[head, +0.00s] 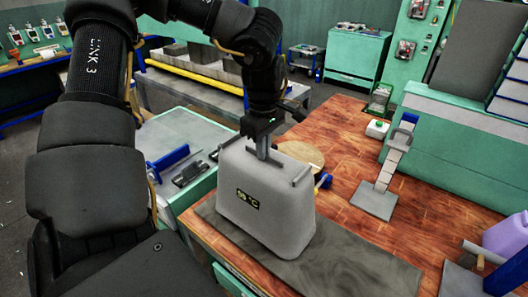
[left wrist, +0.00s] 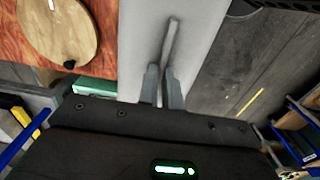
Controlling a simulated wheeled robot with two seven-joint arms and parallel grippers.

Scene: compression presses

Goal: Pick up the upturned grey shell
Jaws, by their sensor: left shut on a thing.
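The grey shell (head: 262,205) is a tapered, box-like body with a small dark display reading in °C on its front. It stands upright at the dark grey mat (head: 370,262) near the table's front left corner. I cannot tell whether its lower edge touches the mat. My left gripper (head: 263,152) comes down from above onto the shell's top, with its fingers shut on a thin raised rib there. The left wrist view shows the closed fingers (left wrist: 163,88) with the rib between them and the shell's pale top (left wrist: 195,30) beyond. My right gripper is not in view.
A round wooden disc (head: 301,154) lies behind the shell. A purple container (head: 508,238) is at the right edge.

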